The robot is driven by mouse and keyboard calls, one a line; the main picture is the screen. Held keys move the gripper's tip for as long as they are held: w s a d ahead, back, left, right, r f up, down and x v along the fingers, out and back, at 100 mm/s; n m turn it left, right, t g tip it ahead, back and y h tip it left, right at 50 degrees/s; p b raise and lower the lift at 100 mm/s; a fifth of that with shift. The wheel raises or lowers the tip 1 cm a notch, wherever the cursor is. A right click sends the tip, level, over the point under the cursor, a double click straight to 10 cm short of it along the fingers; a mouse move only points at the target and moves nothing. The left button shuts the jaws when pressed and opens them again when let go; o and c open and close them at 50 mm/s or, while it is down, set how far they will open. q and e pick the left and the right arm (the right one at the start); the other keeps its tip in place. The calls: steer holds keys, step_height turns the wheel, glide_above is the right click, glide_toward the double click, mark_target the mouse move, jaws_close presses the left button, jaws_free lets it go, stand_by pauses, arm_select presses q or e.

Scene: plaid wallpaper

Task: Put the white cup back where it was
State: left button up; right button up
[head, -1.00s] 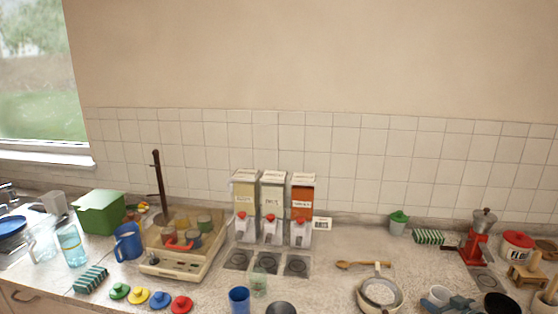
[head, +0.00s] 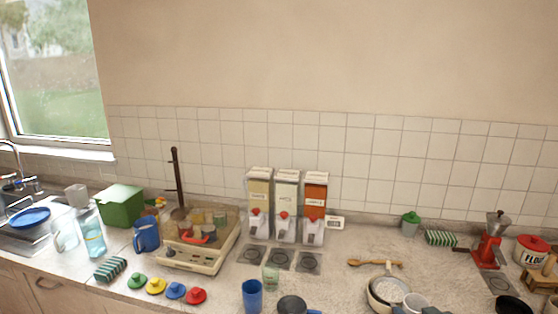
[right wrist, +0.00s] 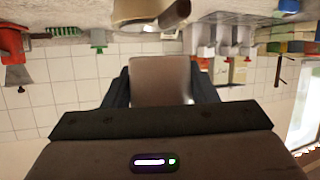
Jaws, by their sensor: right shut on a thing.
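The white cup (head: 414,302) is at the bottom edge of the head view, just right of the cream pan with pale contents (head: 388,290). My right gripper (head: 428,310) is shut on it, and only a dark bluish bit of the gripper shows there. In the right wrist view the cup (right wrist: 160,82) sits between the two dark fingers of the gripper (right wrist: 158,92), greyish in shadow. That view is upside down. The lower part of the cup is cut off in the head view. My left gripper is not in view.
A wooden spoon (head: 375,263) lies behind the pan. Three dispensers (head: 287,210) stand mid-counter, with a blue cup (head: 252,295) in front. Bare counter (head: 440,275) lies behind my gripper.

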steer(key=s+a+r, duration=0.2)
steer(key=a, duration=0.5)
steer(key=s+a+r, duration=0.1)
steer(key=a+r, duration=0.2)
steer(key=a, duration=0.3)
step_height(320, 180, down, 6)
steer(key=b, duration=0.6)
steer(key=shift+s+m+h, duration=0.25)
steer(key=shift+m+h, duration=0.05)
steer(key=shift+h, duration=0.1)
steer(key=shift+a+f, duration=0.1)
